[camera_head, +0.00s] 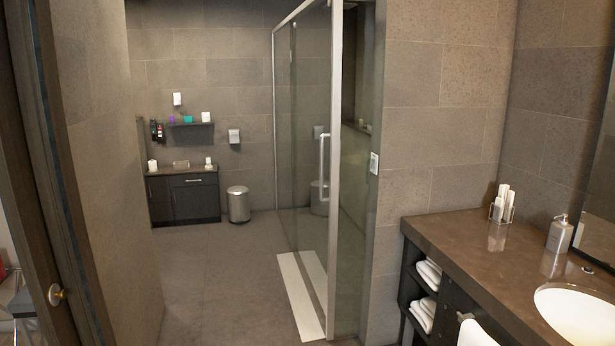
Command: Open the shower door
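The shower door (307,195) is a glass panel in a silver metal frame, right of the picture's middle. A vertical bar handle (321,168) is on the glass beside the thick upright post (334,150). A second glass pane (353,215) is right of the post, against the tiled wall. I cannot tell whether the door is open or shut. Neither of my grippers shows in the head view.
A vanity counter (450,243) with a sink (577,312), soap dispenser (558,234) and towels (428,276) stands at the right. A wall (105,170) is at the left. Open floor (215,275) lies between, with a white strip (299,297) by the glass. A bin (238,204) and dark cabinet (185,197) stand at the back.

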